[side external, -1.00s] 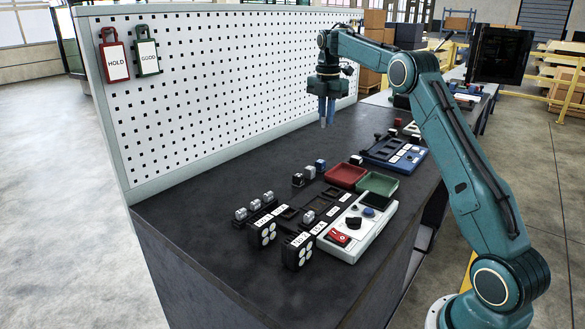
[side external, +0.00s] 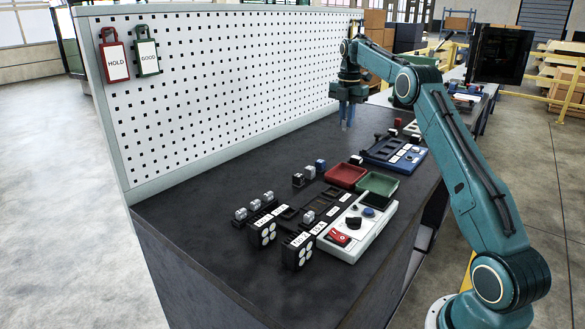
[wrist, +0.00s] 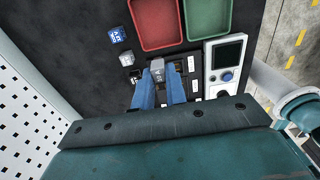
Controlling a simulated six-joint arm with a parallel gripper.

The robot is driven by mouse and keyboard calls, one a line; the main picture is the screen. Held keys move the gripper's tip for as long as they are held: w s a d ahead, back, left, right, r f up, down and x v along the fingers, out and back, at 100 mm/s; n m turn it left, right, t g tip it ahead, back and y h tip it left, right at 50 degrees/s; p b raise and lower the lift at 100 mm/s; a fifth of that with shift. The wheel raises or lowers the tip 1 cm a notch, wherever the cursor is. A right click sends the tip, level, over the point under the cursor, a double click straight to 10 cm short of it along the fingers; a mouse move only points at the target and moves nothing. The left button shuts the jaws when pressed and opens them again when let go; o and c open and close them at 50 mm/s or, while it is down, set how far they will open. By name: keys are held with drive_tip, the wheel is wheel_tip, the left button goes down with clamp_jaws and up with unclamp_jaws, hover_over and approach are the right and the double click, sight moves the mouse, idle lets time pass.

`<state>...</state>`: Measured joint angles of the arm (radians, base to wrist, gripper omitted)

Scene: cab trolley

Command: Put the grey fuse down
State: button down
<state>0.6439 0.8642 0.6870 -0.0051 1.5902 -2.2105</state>
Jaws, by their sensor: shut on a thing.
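The grey fuse (wrist: 157,70) shows in the wrist view between the blue fingertips of my gripper (wrist: 159,80), which is shut on it. In the side view my gripper (side external: 347,124) hangs above the dark bench with its fingers pointing down. The fuse is too small to make out there. In the wrist view a dark fixture (wrist: 181,85) with slots and white labels lies behind and beside the fingertips. The fuse's height above the bench is hard to judge.
A red tray (side external: 345,175) and a green tray (side external: 377,185) stand beyond a white tester (side external: 347,247). A blue block (wrist: 118,34) and a whitish block (wrist: 126,58) sit left of the fixture. A pegboard (side external: 215,90) borders the bench. Bare bench lies beside it.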

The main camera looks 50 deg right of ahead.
sight(346, 130)
wheel_tip(346, 130, down, 12)
drive_tip(key=shift+f, duration=0.2)
drive_tip(key=shift+f, duration=0.1)
drive_tip(key=shift+f, duration=2.75)
drive_tip(key=shift+f, duration=0.15)
drive_tip(key=c, duration=1.4)
unclamp_jaws()
drive_tip(key=shift+c, duration=0.2)
wheel_tip(346, 130, up, 12)
drive_tip(key=shift+r, duration=0.2)
